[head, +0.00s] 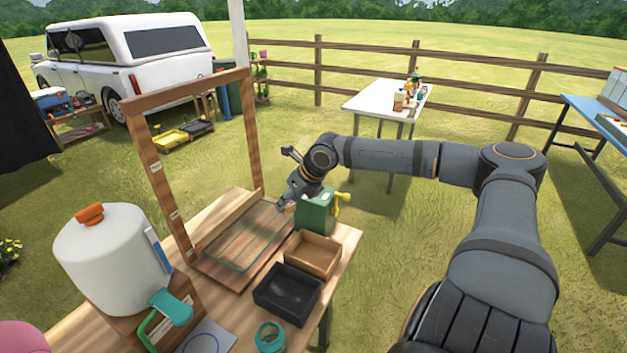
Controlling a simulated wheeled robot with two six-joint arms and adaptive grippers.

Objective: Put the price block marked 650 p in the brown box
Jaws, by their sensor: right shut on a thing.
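The open brown box (316,262) sits near the right edge of the wooden table, behind the open black box (287,294). My right gripper (284,202) reaches in from the right, above the far part of the table, up and to the left of the brown box. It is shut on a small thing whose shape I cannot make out. No 650 p marking is readable in the head view. My left gripper is not in view.
A green device (316,213) with a yellow handle stands right beside my right gripper, behind the brown box. A wooden frame (163,183) rises over the table.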

